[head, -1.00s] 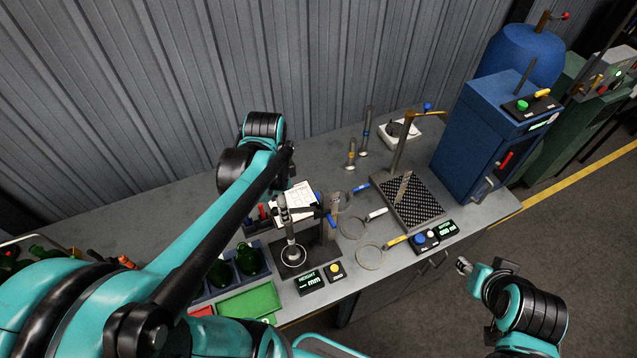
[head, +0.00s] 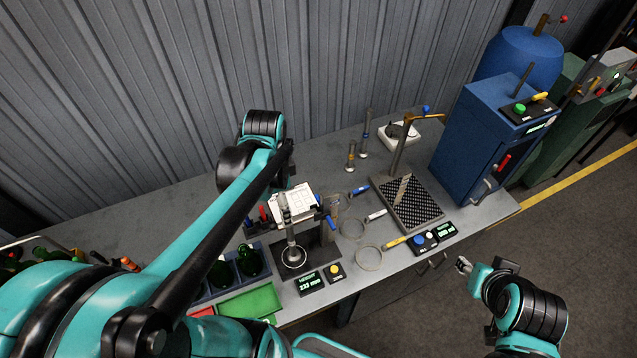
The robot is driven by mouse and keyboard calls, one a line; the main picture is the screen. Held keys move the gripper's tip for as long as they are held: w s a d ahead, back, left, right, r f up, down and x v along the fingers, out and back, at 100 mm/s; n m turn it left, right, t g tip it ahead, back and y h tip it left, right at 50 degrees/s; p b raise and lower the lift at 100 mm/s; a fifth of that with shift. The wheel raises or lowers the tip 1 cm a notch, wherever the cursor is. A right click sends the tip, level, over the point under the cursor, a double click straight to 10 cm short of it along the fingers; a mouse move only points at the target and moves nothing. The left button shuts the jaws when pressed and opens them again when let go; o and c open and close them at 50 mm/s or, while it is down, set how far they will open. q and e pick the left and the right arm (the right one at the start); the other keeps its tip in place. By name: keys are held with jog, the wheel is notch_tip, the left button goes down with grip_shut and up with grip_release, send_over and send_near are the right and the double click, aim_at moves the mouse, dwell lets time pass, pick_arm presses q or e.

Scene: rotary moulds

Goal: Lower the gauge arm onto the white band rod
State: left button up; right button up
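The height gauge stands on a dark base (head: 325,258) on the bench, left of centre. A white band on the rod and the exact contact with the gauge arm are too small to make out. The height display (head: 310,283) shows a number in mm, seemingly 223.
A white sheet or block (head: 292,204) is behind the rod. Ring-ended tools (head: 368,258), a perforated plate with a post (head: 415,205) and a blue machine (head: 480,135) are to the right.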

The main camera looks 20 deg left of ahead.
pick_arm(q)
notch_tip(320, 180, up, 5)
jog(key=p, duration=0.3)
jog(key=shift+r+p, duration=0.15)
jog(key=shift+p, duration=0.25)
